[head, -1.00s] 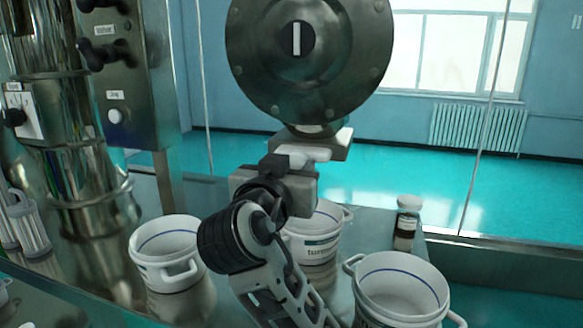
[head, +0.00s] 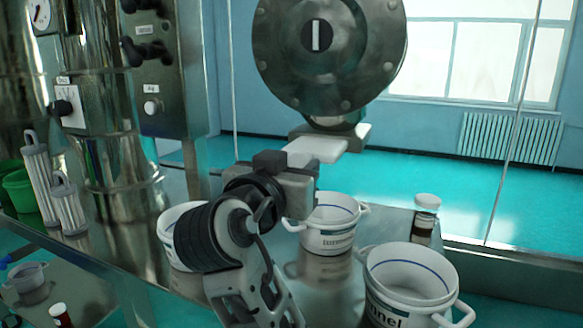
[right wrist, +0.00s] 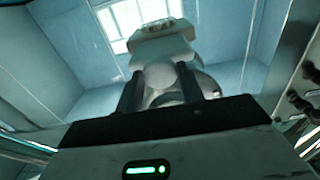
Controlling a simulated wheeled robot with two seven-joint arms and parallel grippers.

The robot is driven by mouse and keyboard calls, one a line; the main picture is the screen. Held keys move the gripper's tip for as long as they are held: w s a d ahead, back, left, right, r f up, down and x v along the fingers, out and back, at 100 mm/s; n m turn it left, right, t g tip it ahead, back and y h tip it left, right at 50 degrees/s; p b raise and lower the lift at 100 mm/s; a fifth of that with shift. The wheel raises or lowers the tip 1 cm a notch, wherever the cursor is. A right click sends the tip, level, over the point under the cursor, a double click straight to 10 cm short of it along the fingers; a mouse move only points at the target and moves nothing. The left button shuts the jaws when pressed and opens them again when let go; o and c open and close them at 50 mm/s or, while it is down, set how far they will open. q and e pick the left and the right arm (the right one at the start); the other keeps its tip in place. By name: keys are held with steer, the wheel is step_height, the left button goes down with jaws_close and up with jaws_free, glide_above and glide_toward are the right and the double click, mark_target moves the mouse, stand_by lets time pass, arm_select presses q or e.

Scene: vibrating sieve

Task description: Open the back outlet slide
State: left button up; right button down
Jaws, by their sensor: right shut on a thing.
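The back outlet is a dark metal body with a round bolted flange (head: 335,75) and a "I" mark on its face. Under it a grey housing (head: 352,131) carries the slide, a flat white plate (head: 318,150) that sticks out toward the lower left. My right gripper (head: 284,160) is at the plate's outer end and shut on it. In the right wrist view the slide's pale end (right wrist: 160,75) is between the two dark fingers. The fingers partly hide the held end. My left gripper is in neither view.
White buckets stand below on the metal table: one under the outlet (head: 330,232), one at the right (head: 412,283), one partly behind my arm (head: 172,225). A small jar (head: 426,215) stands behind. A control panel (head: 160,70) is at the left.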

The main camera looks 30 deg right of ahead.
steer(key=c, duration=0.9)
jaws_free()
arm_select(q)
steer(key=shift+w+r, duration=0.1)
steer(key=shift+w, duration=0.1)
arm_select(e)
steer(key=shift+a, duration=0.1)
steer(key=shift+s+a, duration=0.25)
steer(key=shift+s, duration=0.05)
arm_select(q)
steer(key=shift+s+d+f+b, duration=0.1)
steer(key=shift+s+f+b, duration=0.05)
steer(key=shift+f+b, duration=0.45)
arm_select(e)
steer(key=v, duration=1.5)
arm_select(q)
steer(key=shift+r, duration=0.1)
